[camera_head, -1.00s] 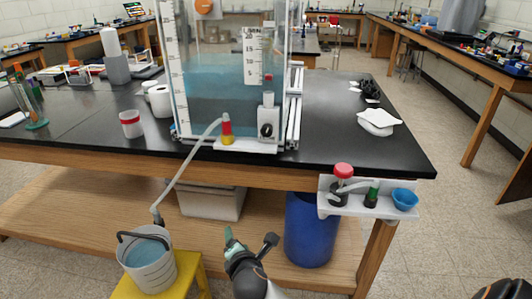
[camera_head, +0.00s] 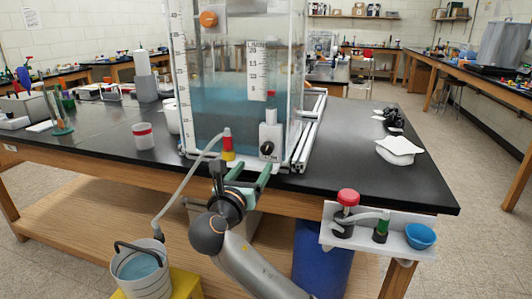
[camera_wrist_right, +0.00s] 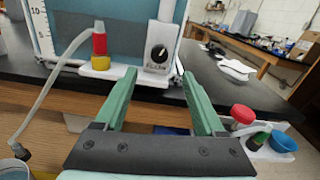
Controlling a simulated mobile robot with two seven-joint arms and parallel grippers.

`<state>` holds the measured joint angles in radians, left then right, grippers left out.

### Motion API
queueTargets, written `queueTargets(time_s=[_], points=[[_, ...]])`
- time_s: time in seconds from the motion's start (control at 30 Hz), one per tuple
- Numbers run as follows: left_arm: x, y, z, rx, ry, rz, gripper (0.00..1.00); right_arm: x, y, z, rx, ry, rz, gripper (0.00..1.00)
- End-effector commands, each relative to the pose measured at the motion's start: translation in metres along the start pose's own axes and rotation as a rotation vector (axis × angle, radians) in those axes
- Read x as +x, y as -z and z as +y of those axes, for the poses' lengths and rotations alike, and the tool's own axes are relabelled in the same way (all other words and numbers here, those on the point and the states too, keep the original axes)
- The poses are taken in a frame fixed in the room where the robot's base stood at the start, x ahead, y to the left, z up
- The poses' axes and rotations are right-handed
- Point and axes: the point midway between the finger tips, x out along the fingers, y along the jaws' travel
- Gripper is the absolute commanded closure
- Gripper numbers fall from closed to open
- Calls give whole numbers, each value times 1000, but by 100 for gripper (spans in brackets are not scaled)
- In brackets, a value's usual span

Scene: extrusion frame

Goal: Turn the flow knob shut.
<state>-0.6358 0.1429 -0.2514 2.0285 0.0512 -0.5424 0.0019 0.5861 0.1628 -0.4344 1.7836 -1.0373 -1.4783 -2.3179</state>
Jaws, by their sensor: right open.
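The flow knob (camera_head: 267,148) is a round black dial on the front of a white box at the foot of the clear water tank (camera_head: 240,110). It also shows in the right wrist view (camera_wrist_right: 158,53), with a pale mark on its face. My right gripper (camera_head: 250,168) is open and empty, its two green fingers pointing toward the box. In the wrist view the fingertips (camera_wrist_right: 159,76) lie left and right of the knob, below its level in the picture. They look short of the knob, without visible contact. My left gripper is not in view.
A red-and-yellow fitting (camera_head: 227,148) beside the white box carries a hose down to a bucket (camera_head: 140,268) on a yellow stool (camera_head: 185,285). A side shelf (camera_head: 375,240) holds a red-topped part (camera_head: 348,198) and a blue bowl (camera_head: 420,236). The black tabletop (camera_head: 350,160) right of the tank is mostly clear.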

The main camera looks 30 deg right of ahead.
Motion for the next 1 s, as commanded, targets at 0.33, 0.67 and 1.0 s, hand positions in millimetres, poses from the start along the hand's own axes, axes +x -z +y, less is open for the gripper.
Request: queueTargets(time_s=[0.33,0.67,1.0], points=[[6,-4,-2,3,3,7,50,71,1,0,2,1,0,29],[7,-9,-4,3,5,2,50,108,1,0,4,-3,1,29],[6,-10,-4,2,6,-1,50,110,0,1,4,-3,1,32]])
